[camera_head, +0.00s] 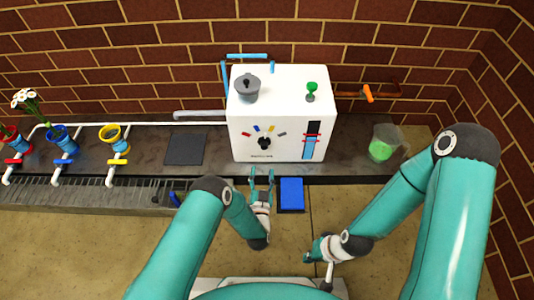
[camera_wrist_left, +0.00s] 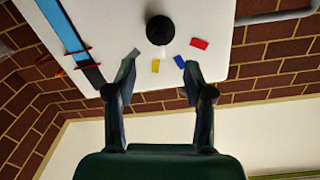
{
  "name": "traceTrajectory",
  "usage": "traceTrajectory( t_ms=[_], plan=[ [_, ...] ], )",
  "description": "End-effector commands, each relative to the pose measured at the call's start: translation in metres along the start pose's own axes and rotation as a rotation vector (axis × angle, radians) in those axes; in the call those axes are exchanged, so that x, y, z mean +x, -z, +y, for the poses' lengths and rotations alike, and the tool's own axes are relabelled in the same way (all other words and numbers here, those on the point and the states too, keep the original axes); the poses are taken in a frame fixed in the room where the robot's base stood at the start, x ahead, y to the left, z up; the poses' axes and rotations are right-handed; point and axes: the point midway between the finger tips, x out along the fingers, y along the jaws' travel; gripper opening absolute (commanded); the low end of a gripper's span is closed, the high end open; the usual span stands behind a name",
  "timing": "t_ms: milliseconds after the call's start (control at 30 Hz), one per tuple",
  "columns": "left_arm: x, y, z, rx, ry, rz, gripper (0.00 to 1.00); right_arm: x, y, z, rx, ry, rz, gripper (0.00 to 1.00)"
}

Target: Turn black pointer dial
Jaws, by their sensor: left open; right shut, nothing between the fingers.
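The black pointer dial (camera_head: 265,142) is on the front face of a white box-shaped machine (camera_head: 306,85), below an arc of coloured marks. In the left wrist view the dial (camera_wrist_left: 160,30) is a round black knob with a pale pointer tip toward the marks. My left gripper (camera_head: 262,173) is open and empty, just in front of and below the dial. In the left wrist view its two fingers (camera_wrist_left: 160,75) stand apart, with the dial beyond them and not touched. My right gripper (camera_head: 308,258) is shut and empty, low and right of the machine.
A grey knob (camera_head: 247,88) and a green knob (camera_head: 312,90) are on top of the machine. A blue pad (camera_head: 291,194) lies below it. A clear cup with green contents (camera_head: 382,148) stands right. Coloured pots (camera_head: 112,137) stand left. An orange-handled valve (camera_head: 367,93) is on the wall.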

Motion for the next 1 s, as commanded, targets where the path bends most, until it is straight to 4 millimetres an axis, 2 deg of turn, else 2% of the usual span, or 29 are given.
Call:
traceTrajectory(
  t_ms=[33,200,433,633,900,933,1000],
  plan=[
    [0.013,-0.003,0.0,-0.001,0.003,0.006,0.53,0.009,0.0,0.003,0.0,0.0,0.0,0.0],
    [0.049,-0.003,0.001,0.0,0.002,0.004,0.53,0.023,0.0,0.008,0.0,0.0,0.0,0.0],
    [0.086,-0.003,0.001,-0.001,0.001,0.002,0.53,0.037,0.0,0.013,0.0,0.0,0.0,0.0],
    [0.1,-0.001,0.001,-0.001,-0.001,-0.001,0.53,0.042,0.0,0.015,0.0,0.0,0.0,0.0],
    [0.102,0.0,0.001,-0.001,-0.002,-0.001,0.53,0.041,0.0,0.015,0.0,0.0,0.0,0.0],
    [0.102,0.0,0.001,-0.001,-0.002,-0.001,0.51,0.041,0.0,0.015,0.0,0.0,0.0,0.0],
    [0.101,0.0,0.001,-0.001,-0.002,-0.001,0.4,0.041,0.0,0.015,0.0,0.0,0.0,0.0]
  ],
)
